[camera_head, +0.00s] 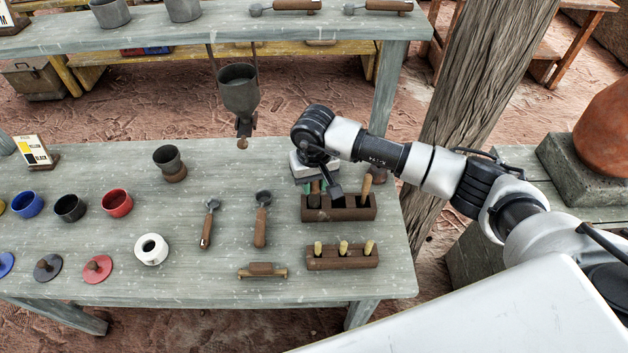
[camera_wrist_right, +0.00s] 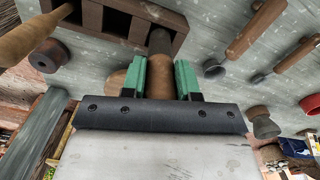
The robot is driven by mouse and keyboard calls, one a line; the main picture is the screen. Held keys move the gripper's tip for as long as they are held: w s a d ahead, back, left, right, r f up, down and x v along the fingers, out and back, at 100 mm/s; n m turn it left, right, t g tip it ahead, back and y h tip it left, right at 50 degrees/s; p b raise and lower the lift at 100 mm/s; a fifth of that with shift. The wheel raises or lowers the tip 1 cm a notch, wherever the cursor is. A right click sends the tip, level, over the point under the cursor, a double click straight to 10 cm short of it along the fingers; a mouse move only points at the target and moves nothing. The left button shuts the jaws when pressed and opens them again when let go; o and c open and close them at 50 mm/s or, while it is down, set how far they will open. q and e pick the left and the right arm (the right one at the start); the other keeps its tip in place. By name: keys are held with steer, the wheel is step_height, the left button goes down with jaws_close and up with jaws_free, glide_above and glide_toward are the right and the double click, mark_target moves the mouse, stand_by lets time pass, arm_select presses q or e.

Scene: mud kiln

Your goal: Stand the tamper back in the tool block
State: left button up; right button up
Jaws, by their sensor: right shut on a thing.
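My right gripper (camera_head: 316,187) is above the left end of the dark wooden tool block (camera_head: 350,213). In the right wrist view its green fingers (camera_wrist_right: 160,80) are shut on the wooden handle of the tamper (camera_wrist_right: 160,79). The tamper's dark end (camera_wrist_right: 160,42) points to an end compartment of the tool block (camera_wrist_right: 119,22); I cannot tell how far inside it is. In the head view the gripper mostly hides the tamper. Another wooden-handled tool (camera_head: 366,187) stands in the block's right end. My left gripper is not in view.
A smaller block (camera_head: 342,262) with several yellow-handled tools stands in front. Two dark-headed tools (camera_head: 262,220) (camera_head: 208,225) lie to the left. A hopper (camera_head: 239,92) hangs behind. A wooden post (camera_head: 470,90) rises to the right, near my arm.

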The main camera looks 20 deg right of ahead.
steer(key=shift+b, duration=0.75)
stand_by(1.5)
steer(key=shift+f, duration=0.2)
steer(key=shift+f+b, duration=1.3)
steer(key=shift+b, duration=0.6)
steer(key=o, duration=1.6)
steer(key=shift+c, duration=0.2)
steer(key=shift+r+p, duration=1.4)
steer(key=shift+r, duration=1.65)
steer(key=shift+s, duration=0.1)
